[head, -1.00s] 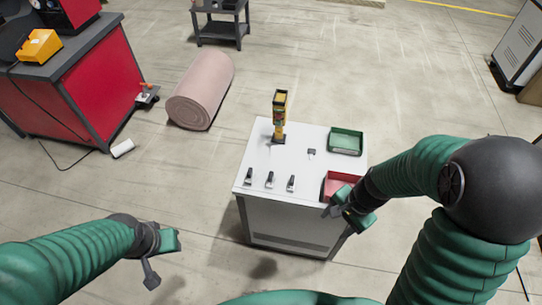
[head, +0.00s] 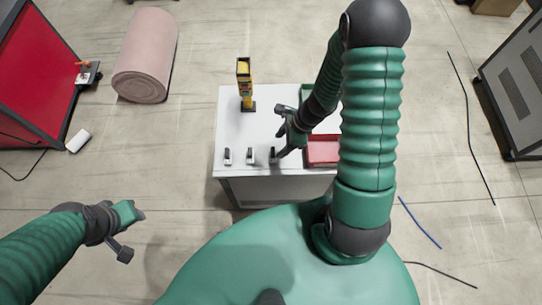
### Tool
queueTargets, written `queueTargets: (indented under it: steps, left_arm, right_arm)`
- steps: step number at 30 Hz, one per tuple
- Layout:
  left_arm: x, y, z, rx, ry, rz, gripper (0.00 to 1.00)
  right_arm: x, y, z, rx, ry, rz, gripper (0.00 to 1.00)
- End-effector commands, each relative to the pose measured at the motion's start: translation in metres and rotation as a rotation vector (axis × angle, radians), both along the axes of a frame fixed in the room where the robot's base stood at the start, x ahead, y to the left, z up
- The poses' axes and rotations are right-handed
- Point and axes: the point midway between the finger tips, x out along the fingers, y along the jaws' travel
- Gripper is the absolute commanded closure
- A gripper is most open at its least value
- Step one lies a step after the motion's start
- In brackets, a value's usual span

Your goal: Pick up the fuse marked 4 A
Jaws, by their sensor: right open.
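Three small dark-and-pale pieces, which look like the fuses, stand in a row along the front of the white cabinet top: a left one (head: 228,156), a middle one (head: 250,156) and a right one (head: 273,155). Their markings are too small to read, so I cannot tell which is 4 A. My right gripper (head: 281,148) is open, its fingertips pointing down close beside the right piece. I cannot tell whether they touch it. My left gripper (head: 130,216) is out over the floor at the left, apart from the cabinet; its jaws are unclear.
The white cabinet (head: 230,118) carries a yellow device (head: 245,85) on a stand at the back. A red tray (head: 322,153) is at the front right; a green tray (head: 307,92) behind it is mostly hidden by my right arm.

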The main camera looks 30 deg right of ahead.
Motion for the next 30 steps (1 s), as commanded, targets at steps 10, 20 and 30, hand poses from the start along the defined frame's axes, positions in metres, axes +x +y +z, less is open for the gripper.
queueTargets:
  steps: [10, 20, 30]
  left_arm:
    - [0.000, 0.000, -0.014, 0.000, -0.001, -0.001, 0.64]
    - [0.000, 0.000, -0.016, 0.000, -0.001, 0.000, 0.64]
    - [0.000, 0.000, -0.016, 0.000, -0.001, -0.001, 0.64]
  right_arm:
    - [0.010, 0.017, -0.049, 0.001, 0.000, -0.001, 0.42]
    - [0.014, 0.022, -0.059, -0.003, 0.000, 0.001, 0.42]
    - [0.013, 0.021, -0.059, -0.002, -0.001, 0.001, 0.86]
